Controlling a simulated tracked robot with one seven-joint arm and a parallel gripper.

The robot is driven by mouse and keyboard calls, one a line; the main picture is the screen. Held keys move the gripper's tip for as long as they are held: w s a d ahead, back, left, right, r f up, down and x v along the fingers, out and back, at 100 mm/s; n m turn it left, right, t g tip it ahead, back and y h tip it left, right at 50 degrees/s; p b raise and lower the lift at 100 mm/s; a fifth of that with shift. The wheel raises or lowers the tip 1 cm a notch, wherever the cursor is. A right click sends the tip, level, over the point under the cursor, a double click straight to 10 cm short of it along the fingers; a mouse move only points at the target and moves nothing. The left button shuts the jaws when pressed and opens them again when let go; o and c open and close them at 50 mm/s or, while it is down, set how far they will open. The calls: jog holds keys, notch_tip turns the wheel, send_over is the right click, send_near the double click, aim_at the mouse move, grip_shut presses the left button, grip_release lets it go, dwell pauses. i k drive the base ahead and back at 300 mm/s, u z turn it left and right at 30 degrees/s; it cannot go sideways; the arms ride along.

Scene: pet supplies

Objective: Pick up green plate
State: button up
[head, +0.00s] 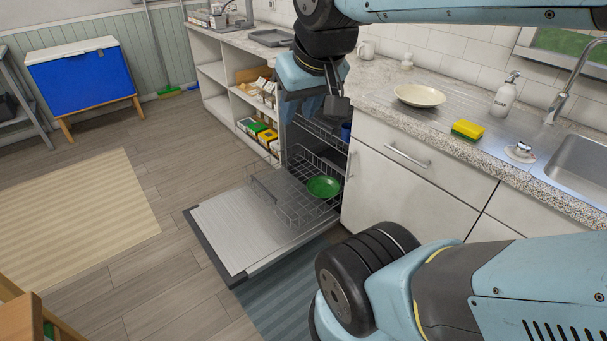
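The green plate (323,187) lies in the lower wire rack (292,205) of the open dishwasher, near the rack's right side. My gripper (325,108) hangs above the dishwasher opening, in front of the counter edge. It is clearly apart from the plate and higher up. The gripper is seen from behind and partly covered by my own arm, so I cannot see whether its fingers are open or shut. Nothing is visibly held in it.
The dishwasher door (240,237) is folded down over the floor. An upper rack (322,130) sits above the lower one. Open floor lies left of the door.

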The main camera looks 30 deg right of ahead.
aim_at(321, 187)
jog(key=z, duration=0.25)
jog(key=i, duration=1.1)
jog(key=z, duration=0.6)
